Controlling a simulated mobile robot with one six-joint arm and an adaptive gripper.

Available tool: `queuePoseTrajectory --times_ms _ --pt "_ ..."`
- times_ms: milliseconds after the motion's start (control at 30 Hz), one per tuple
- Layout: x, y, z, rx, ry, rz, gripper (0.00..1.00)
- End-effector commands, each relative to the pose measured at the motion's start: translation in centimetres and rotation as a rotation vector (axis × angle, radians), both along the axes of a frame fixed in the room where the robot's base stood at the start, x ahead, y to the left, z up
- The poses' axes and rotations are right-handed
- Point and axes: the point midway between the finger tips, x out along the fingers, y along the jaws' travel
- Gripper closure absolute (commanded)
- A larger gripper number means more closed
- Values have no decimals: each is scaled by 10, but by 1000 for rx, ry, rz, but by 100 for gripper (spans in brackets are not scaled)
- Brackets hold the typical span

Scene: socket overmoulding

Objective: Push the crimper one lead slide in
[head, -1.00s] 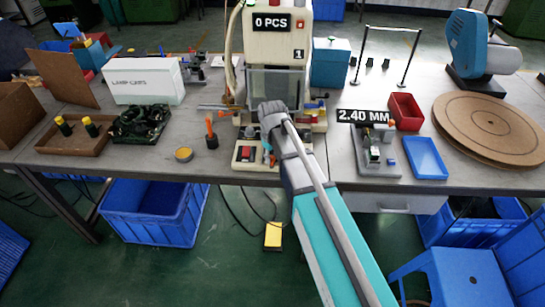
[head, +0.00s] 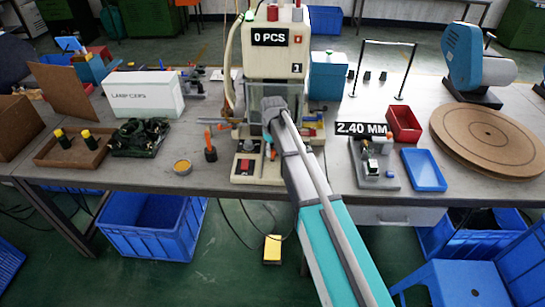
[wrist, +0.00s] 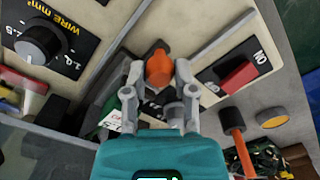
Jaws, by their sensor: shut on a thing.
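Crimper one (head: 270,62) is the cream machine marked 1, with a "0 PCS" display, at the middle of the bench. My gripper (wrist: 158,72) is at its front, pointing at the panel. In the wrist view its two grey fingers are shut around an orange knob (wrist: 158,62). I take the knob for the lead slide's handle; the slide's body is hidden behind the fingers. In the head view my arm hides the knob and most of the front opening.
Beside the fingers are a wire dial (wrist: 38,45) and a red switch (wrist: 238,77). An orange-handled tool (head: 209,146) stands left of the machine, near a yellow tin (head: 182,167). A gauge (head: 373,165) and blue tray (head: 425,170) lie to the right.

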Motion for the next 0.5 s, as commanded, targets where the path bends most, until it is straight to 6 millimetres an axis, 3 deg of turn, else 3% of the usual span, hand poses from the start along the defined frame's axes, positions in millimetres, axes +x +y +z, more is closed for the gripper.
queuePoseTrajectory --times_ms 233,267,300,500 --pt "6 0 1 0 -13 -1 100" --pt "6 0 1 0 -13 -1 61" --pt "7 0 1 -1 -13 -1 53" --pt "7 0 1 -1 -13 -2 50"
